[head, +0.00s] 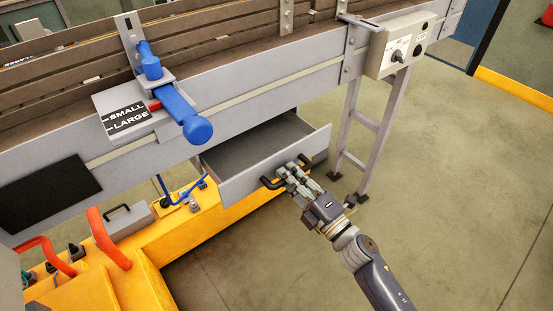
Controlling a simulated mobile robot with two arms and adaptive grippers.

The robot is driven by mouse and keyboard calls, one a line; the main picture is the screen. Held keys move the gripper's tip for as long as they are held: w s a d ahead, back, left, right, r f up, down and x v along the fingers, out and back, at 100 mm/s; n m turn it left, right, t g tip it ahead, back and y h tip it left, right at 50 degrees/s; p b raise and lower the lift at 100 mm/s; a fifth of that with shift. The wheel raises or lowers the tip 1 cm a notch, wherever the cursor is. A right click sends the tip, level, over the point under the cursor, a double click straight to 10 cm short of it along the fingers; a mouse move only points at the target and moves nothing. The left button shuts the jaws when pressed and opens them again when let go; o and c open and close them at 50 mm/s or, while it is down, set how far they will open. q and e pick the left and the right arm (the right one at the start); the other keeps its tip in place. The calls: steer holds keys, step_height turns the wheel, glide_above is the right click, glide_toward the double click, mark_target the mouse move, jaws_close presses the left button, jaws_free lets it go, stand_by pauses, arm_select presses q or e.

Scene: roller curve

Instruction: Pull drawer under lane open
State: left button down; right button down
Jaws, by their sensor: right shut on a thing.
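The grey drawer (240,182) hangs under the conveyor lane (270,87) and stands partly open. Its inside shows from above and looks empty. A black bar handle (269,184) runs across its front panel. My right gripper (290,176) is shut on this handle, and its fingers hide the handle's middle. My right arm reaches in from the lower right. My left gripper is not in the head view.
A blue lever (184,115) with a SMALL/LARGE plate (126,117) is on the lane's side. A grey control box (400,45) is at the upper right. A support leg (368,125) stands right of the drawer. Floor at right is clear.

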steer(key=shift+r+v, duration=0.2)
steer(key=shift+v, duration=1.1)
steer(key=shift+r+v, duration=0.2)
steer(key=shift+v, duration=1.1)
steer(key=c, duration=1.6)
jaws_free()
steer(key=shift+c, duration=0.2)
steer(key=v, duration=1.2)
